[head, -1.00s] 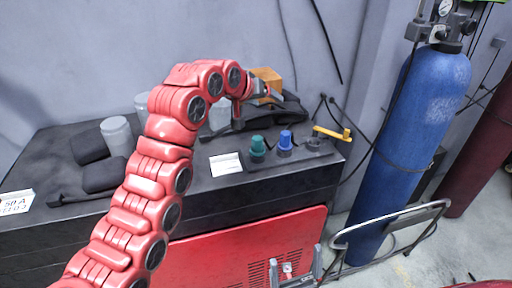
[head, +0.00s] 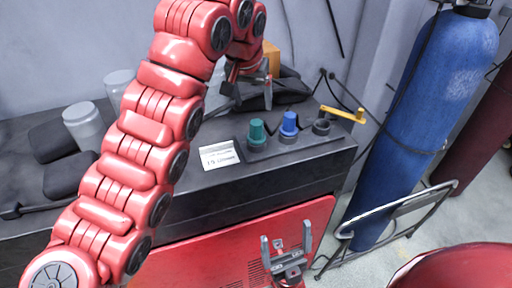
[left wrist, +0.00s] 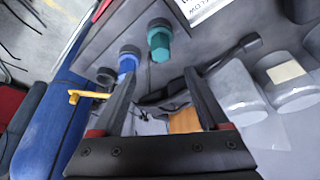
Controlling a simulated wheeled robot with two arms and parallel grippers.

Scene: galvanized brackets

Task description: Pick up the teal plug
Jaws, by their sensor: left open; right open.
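The teal plug (head: 257,131) stands upright in the grey holder on the black cabinet top, left of the blue plug (head: 289,124). My left gripper (head: 257,92) is open and empty, above and behind the plugs near the wooden block. In the left wrist view the teal plug (left wrist: 159,42) lies beyond the open fingers (left wrist: 158,75), with the blue plug (left wrist: 128,60) to its left. My right gripper (head: 286,246) is open and empty in front of the red cabinet panel, below the top.
A yellow-handled lever (head: 343,114) sits at the holder's right end. A white label card (head: 219,154) lies left of the teal plug. Clear jars (head: 84,126) and black pouches stand at left. A blue gas cylinder (head: 428,100) stands at right.

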